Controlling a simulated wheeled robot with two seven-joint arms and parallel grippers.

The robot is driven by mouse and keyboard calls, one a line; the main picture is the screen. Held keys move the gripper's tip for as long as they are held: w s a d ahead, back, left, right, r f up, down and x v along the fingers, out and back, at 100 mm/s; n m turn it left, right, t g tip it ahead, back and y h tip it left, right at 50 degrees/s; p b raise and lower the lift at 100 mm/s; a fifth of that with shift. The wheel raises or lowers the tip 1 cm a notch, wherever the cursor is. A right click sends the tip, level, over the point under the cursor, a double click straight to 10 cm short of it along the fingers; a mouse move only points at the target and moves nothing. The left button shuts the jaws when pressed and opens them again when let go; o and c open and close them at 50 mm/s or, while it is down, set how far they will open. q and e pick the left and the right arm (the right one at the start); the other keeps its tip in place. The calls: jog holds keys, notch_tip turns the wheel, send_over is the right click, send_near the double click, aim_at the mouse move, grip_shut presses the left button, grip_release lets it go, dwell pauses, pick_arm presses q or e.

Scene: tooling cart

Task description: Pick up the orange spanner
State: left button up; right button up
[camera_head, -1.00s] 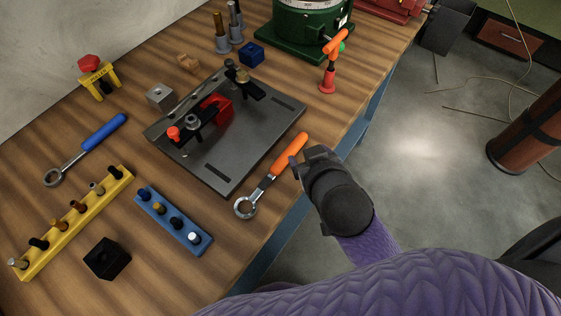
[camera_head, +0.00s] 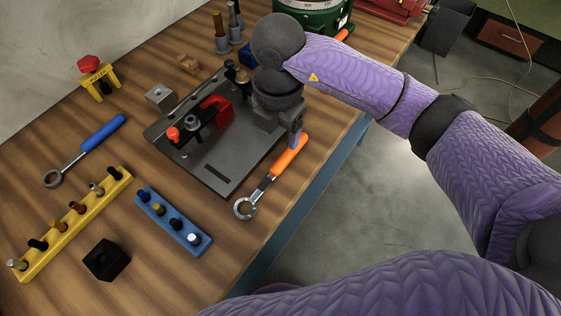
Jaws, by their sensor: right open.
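The orange spanner (camera_head: 287,160) lies on the wooden bench near its right edge, its steel ring end toward the lower left and its orange handle toward the upper right. My right gripper (camera_head: 294,140) is open and points down over the upper end of the orange handle. One finger shows close to the handle's tip; the other is mostly hidden, and I cannot tell whether they touch it. The arm covers the area above the handle. My left gripper is not in view.
A dark fixture plate (camera_head: 222,172) with clamps lies just left of the spanner. A blue block with pegs (camera_head: 173,220), a yellow peg rack (camera_head: 72,222), a black block (camera_head: 106,259) and a blue spanner (camera_head: 99,136) lie further left. The bench edge is close right.

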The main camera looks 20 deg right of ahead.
aim_at(280, 162)
jog(key=f+b, duration=0.1)
jog(key=f, duration=0.4)
jog(key=f+b, duration=0.2)
jog(key=f, duration=0.3)
jog(key=shift+s+d, duration=0.15)
jog(key=shift+s, duration=0.05)
jog(key=shift+r, duration=0.1)
jog(key=shift+c, duration=0.3)
grip_shut()
